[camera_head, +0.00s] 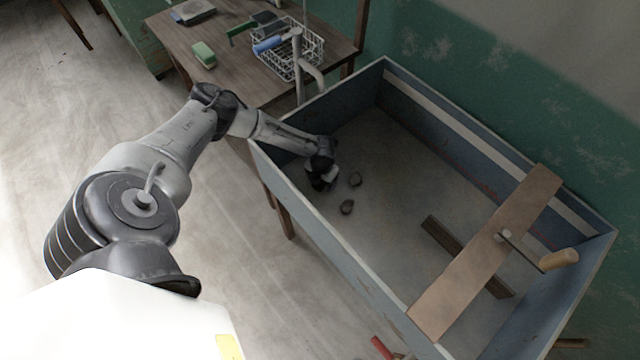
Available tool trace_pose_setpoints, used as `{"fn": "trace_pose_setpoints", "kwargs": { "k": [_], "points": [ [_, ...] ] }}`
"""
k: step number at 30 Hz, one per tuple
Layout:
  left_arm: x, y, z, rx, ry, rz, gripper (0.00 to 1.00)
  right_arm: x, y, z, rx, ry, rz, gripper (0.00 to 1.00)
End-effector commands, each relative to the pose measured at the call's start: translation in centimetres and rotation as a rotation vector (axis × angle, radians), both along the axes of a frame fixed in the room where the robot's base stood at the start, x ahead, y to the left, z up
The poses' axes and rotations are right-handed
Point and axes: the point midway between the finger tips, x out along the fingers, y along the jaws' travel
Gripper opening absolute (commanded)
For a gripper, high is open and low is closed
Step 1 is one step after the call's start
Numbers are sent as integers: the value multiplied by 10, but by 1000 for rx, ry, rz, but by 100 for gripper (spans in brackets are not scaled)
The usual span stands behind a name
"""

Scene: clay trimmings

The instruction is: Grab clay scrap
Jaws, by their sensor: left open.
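My right gripper is not in view.
A wooden board (485,255) lies across the trough's right part, with a wooden-handled tool (558,260) on it. A dark strip (467,256) lies below. A wooden table (225,45) at the back left holds a wire basket (290,50) and green block (204,54).

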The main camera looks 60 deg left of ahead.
Motion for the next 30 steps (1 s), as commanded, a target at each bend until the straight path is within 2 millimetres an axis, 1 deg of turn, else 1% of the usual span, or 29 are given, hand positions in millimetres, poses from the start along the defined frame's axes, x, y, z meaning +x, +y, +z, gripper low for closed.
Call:
{"fn": "trace_pose_setpoints", "kwargs": {
  "k": [7, 23, 24, 30],
  "points": [
    [0, 0, -1, 0, 0, 0, 75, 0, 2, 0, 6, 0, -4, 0],
    [0, 0, 0, 0, 0, 1, 24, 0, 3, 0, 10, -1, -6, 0],
    [0, 0, 0, 0, 0, 1, 22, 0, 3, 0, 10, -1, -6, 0],
    [0, 0, 1, 0, 0, 1, 22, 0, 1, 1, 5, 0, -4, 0]
  ]
}}
